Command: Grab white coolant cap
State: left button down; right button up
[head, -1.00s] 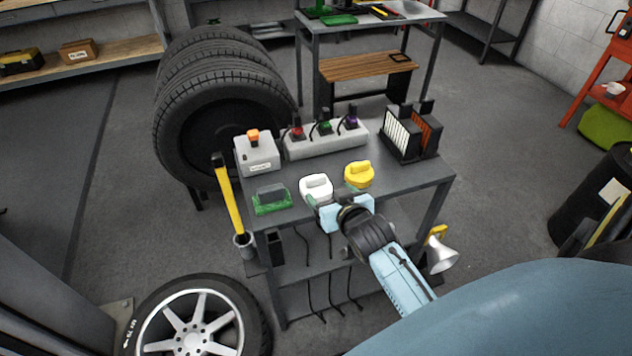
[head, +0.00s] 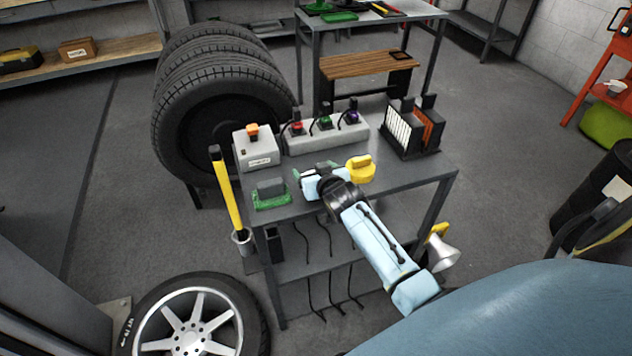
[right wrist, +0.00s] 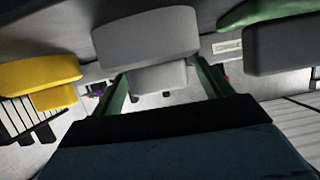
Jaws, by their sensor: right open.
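The white coolant cap (right wrist: 146,38) shows pale grey in the right wrist view, its raised grip between my two green fingers. In the head view my right gripper (head: 314,169) is over the cap's place on the cart's front edge and hides most or all of it. My right gripper is open, with a finger on each side of the cap; I cannot tell whether either touches it. The yellow cap (head: 360,169) stands just right of the gripper and also shows at the left of the wrist view (right wrist: 40,75). My left gripper is not in view.
On the grey cart (head: 405,178) a green-based block (head: 271,193) stands left of the gripper. Behind are a box with an orange button (head: 257,150), a strip with coloured plugs (head: 327,135) and a dark filter rack (head: 411,132). A yellow-handled tool (head: 226,190) rises at the left edge.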

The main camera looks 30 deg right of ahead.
jog(key=shift+w+f, duration=0.2)
jog(key=shift+w, duration=0.2)
jog(key=shift+d, duration=0.1)
jog(key=c, duration=1.1)
